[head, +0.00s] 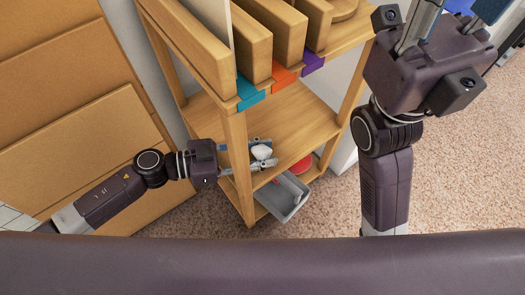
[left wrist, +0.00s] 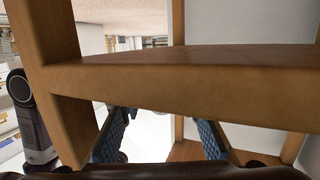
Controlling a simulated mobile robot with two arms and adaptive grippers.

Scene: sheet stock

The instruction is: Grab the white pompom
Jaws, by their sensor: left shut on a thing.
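The white pompom (head: 261,152) is a small pale lump at the front edge of the wooden shelf unit. My left gripper (head: 264,154) reaches in from the left and is shut on it, with a finger on either side. In the left wrist view the two blue-padded fingers (left wrist: 160,142) stand apart below a wooden board. A white patch shows between them, but I cannot tell pompom from background there. My right gripper (head: 450,18) is raised at the upper right, with its fingertips cut off by the frame edge.
The wooden shelf unit (head: 290,120) has upright boards on top and teal, orange and purple tabs. A grey bin (head: 285,200) and a red item (head: 302,164) sit low in it. Cardboard-coloured panels (head: 85,130) stand at left. Carpet (head: 335,205) is clear at right.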

